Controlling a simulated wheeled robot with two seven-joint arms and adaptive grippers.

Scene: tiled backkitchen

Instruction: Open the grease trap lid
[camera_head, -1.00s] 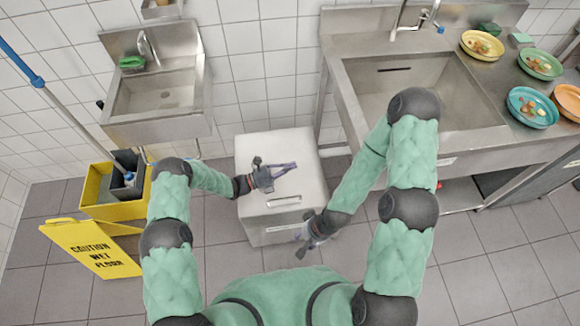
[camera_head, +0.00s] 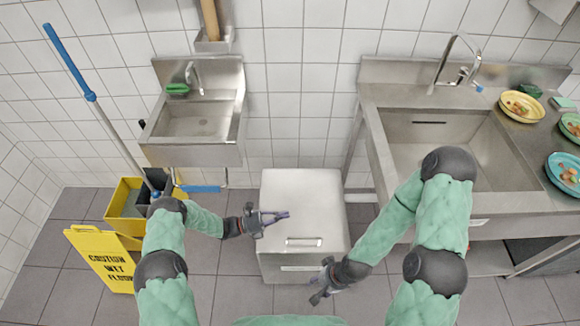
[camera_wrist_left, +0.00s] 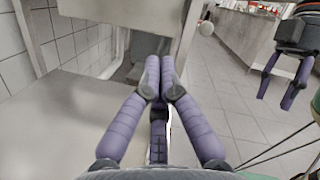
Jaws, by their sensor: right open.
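The grease trap is a pale metal box on the floor, its flat lid (camera_head: 300,200) closed on top. A lid handle (camera_head: 304,241) lies near the front edge. My left gripper (camera_head: 286,214) is above the left part of the lid, left of and behind the handle. Its fingertips meet in the left wrist view (camera_wrist_left: 160,68), with nothing seen between them. My right gripper (camera_head: 316,292) is open and empty by the front of the box, right of the middle. It also shows in the left wrist view (camera_wrist_left: 274,88).
A small sink (camera_head: 195,122) hangs behind left, and a large sink counter (camera_head: 515,195) with food bowls stands right. A yellow mop bucket (camera_head: 125,200) and a yellow wet floor sign (camera_head: 100,260) stand left. Tiled floor is open in front.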

